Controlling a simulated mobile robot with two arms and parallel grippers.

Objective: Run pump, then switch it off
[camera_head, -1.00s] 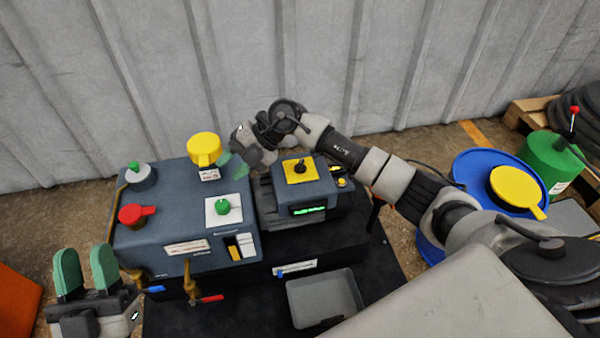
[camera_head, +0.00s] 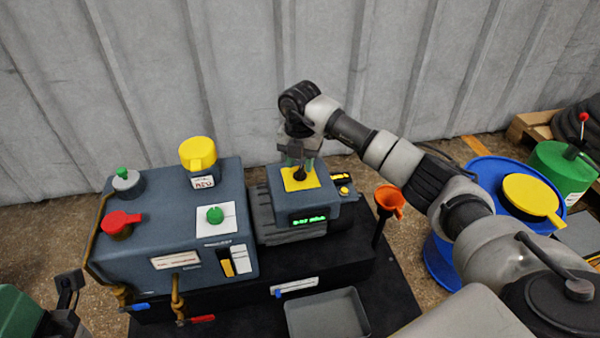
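The pump unit (camera_head: 264,185) is a dark box with a lit green display (camera_head: 309,219) and a yellow plate (camera_head: 314,181) on top. A black rotary knob (camera_head: 299,175) stands on that plate. My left gripper (camera_head: 30,312) is only partly in view at the bottom left corner, with one green part showing.
Left of the pump, a larger dark box (camera_head: 150,215) carries a red knob (camera_head: 121,222), a yellow cap (camera_head: 198,153) and a green button (camera_head: 215,215). An orange funnel (camera_head: 389,200) stands right of the pump. A grey tray (camera_head: 327,315) lies in front. A blue drum (camera_head: 440,262) stands at right.

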